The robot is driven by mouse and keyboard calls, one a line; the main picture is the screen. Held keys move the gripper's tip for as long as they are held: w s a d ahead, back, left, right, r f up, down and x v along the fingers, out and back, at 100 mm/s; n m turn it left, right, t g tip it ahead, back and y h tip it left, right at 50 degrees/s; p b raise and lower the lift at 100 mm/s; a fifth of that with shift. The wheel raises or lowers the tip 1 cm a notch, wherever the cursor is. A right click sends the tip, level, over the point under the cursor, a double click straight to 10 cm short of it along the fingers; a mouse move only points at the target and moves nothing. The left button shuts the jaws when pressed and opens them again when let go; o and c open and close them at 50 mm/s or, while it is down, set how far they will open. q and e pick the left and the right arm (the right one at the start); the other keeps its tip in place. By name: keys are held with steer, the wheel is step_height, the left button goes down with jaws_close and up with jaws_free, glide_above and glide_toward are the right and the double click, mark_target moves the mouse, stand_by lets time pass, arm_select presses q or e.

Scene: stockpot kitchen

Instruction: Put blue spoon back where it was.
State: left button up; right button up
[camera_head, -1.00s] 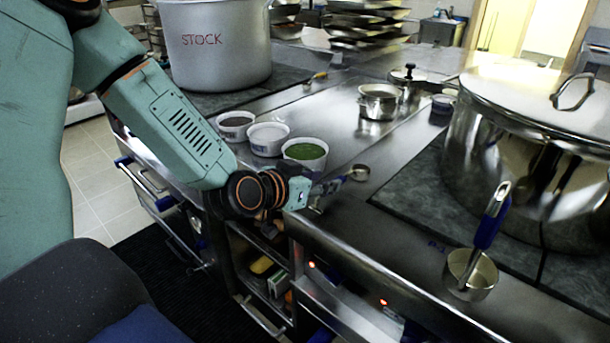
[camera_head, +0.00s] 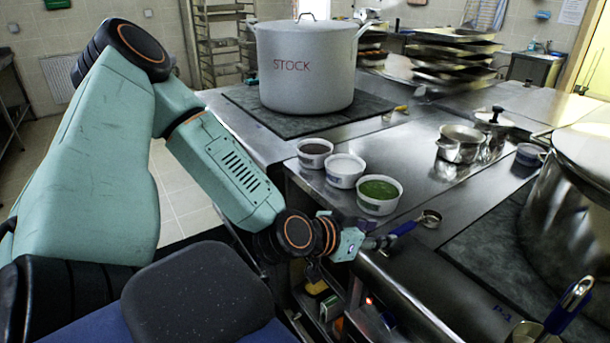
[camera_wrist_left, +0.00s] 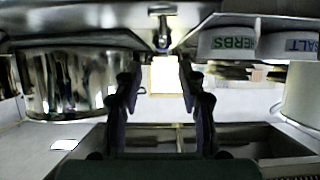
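My right gripper is not in view.
Three white tubs, the nearest holding green herbs (camera_head: 379,193), stand behind the spoon. A large STOCK pot (camera_head: 308,70) stands at the back, and a big steel pot (camera_head: 570,215) at the right. A small metal pot (camera_head: 460,145) sits mid-counter. The counter between is mostly bare.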

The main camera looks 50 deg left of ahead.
arm_select(q)
steer(key=s+d+f+g, duration=0.3)
steer(key=s+f, duration=0.3)
steer(key=f, duration=0.1)
steer(key=s+d+f+g, duration=0.2)
steer(key=s+f+g, duration=0.25)
steer(key=f, duration=0.25)
steer(key=s+d+f+n+g+y, duration=0.1)
steer(key=s+f, duration=0.3)
steer(key=s, duration=0.5)
steer(key=s+d+f+n+g+y, duration=0.1)
steer(key=s+f+g, duration=0.3)
steer(key=s, duration=0.5)
steer(key=shift+f, duration=0.15)
steer(key=shift+d, duration=0.1)
